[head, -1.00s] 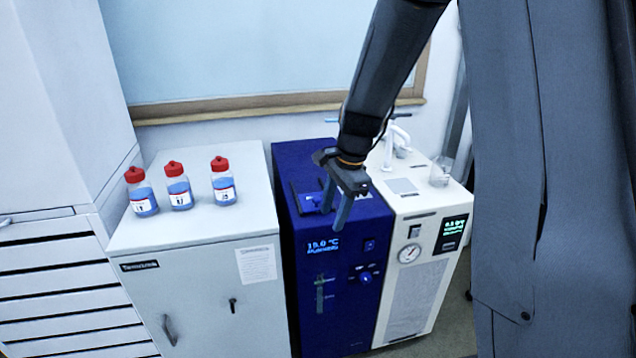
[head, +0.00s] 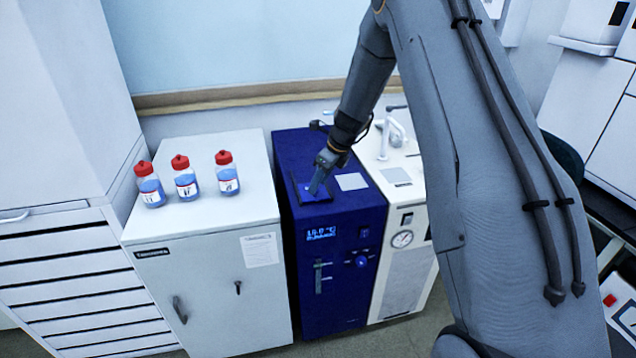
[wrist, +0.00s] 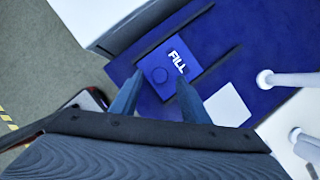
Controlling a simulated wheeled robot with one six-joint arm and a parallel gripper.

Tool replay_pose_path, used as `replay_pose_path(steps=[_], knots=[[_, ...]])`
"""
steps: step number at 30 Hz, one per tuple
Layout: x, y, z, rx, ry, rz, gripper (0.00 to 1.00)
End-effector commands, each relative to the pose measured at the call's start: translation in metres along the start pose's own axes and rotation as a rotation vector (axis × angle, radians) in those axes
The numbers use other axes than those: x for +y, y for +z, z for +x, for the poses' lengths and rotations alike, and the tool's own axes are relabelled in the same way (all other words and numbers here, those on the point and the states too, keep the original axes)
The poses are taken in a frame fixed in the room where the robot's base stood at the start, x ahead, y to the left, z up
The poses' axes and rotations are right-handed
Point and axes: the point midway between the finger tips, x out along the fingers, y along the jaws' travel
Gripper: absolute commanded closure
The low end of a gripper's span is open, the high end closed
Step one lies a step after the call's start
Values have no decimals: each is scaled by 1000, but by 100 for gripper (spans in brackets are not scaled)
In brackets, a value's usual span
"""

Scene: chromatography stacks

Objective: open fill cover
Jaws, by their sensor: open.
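The fill cover (wrist: 166,66) is a blue plate with a round knob and the word FILL, lying flat between two dark rails on top of the blue chiller unit (head: 345,262). In the head view the cover (head: 311,193) is partly hidden by my gripper (head: 319,182). My gripper, also in the wrist view (wrist: 154,92), is open with its two blue fingers pointing down at the cover. The fingertips lie either side of the knob in the picture; I cannot tell whether they touch the plate.
A white unit with a gauge (head: 402,239) and a white tap-like fitting (head: 392,138) stands right of the chiller. A grey cabinet (head: 210,285) on the left carries several red-capped bottles (head: 186,178). A light square label (head: 351,181) lies beside the cover.

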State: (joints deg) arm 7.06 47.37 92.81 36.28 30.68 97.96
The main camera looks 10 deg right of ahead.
Motion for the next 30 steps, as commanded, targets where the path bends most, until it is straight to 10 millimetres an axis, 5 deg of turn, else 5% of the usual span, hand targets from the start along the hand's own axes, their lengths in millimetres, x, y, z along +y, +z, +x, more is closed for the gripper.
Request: replay_pose_path(steps=[15, 23, 30], knots=[[0, 0, 16, 0, 0, -1, 58], [0, 0, 16, 0, -1, -1, 100], [-9, -1, 16, -2, -5, 8, 100]])
